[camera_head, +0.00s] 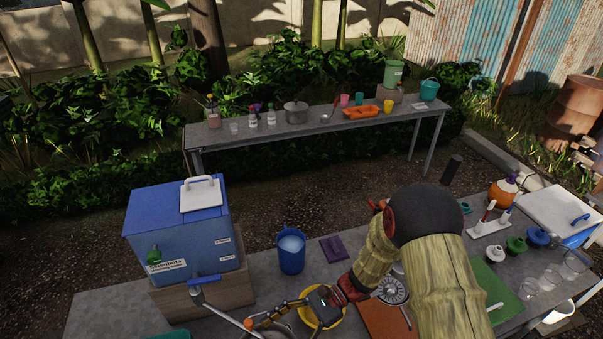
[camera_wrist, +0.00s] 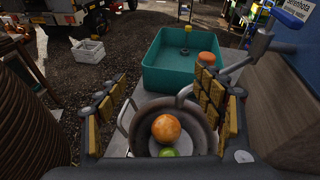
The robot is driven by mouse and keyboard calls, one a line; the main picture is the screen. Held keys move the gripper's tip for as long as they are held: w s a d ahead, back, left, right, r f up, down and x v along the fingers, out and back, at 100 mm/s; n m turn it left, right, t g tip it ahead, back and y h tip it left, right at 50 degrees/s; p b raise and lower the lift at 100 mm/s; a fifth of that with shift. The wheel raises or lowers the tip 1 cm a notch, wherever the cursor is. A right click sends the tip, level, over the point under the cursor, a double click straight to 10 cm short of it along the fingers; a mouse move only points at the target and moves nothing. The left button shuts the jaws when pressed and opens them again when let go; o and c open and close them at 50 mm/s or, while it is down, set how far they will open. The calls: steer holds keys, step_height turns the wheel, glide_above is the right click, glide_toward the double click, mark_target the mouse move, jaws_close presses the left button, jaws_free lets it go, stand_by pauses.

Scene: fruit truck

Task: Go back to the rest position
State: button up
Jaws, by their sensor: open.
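Beyond and below the fingers is a grey round pot (camera_wrist: 202,138). An orange fruit (camera_wrist: 166,128) and a green fruit (camera_wrist: 168,152) show in it. My arm reaches in from the lower right of the head view. The rest position itself is not marked in either view.
A blue cup (camera_head: 291,252), yellow bowl (camera_head: 338,321) and purple cloth (camera_head: 333,248) lie near my arm.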

steer(key=s+d+r+n+t+h+b, duration=0.25)
steer(key=d+n+h, duration=0.2)
steer(key=d, duration=0.35)
steer(key=s+d+r+n+t+h+b, duration=0.1)
steer(key=s+d+n+t+h+b, duration=0.15)
steer(key=d+n+h, duration=0.4)
steer(key=s+d+r+t+h+b, duration=0.1)
steer(key=d+r+t+h+b, duration=0.1)
steer(key=d+r+t+b, duration=0.5)
steer(key=d+r+b, duration=0.2)
steer(key=d, duration=0.1)
steer(key=shift+s+r+t+b, duration=0.2)
steer(key=shift+r+t+b, duration=0.05)
steer(key=shift+t+b, duration=0.15)
